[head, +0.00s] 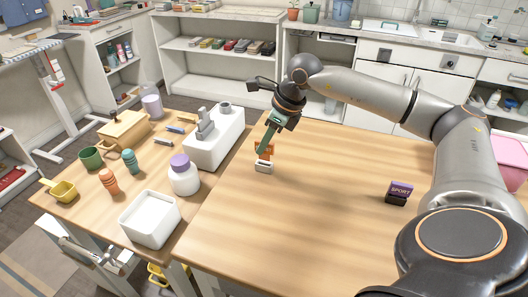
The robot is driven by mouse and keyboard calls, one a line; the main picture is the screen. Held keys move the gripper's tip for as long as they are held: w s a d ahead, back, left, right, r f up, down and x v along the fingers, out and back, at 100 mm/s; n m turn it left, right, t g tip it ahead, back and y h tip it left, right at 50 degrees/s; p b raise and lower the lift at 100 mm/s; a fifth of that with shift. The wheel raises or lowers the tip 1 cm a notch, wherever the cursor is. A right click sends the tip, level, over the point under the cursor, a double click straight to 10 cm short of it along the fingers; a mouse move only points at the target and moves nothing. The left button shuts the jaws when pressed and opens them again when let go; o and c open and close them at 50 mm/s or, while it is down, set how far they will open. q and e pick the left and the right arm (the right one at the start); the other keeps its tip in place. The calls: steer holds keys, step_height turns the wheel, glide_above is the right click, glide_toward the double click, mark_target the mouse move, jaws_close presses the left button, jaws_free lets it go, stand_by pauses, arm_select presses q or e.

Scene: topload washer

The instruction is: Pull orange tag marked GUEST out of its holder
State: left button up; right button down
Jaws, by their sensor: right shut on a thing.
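The orange tag (267,153) stands upright at the white holder (264,167) on the wooden table. Its lower edge meets the holder's top in the picture; I cannot tell how deep it sits. Its lettering is too small to read. My right gripper (262,151) reaches down from above and is shut on the orange tag. The fingers hide part of the tag. My left gripper is not in view.
A purple tag marked SPORT (401,188) stands in a dark holder (396,200) to the right. The wooden table (310,220) is otherwise clear. Left of it are a white bottle (184,181), a white bin (150,218) and a white block-shaped unit (214,143).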

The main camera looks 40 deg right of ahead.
steer(key=shift+r+p, duration=1.2)
steer(key=shift+r, duration=0.3)
steer(key=shift+a+f, duration=0.1)
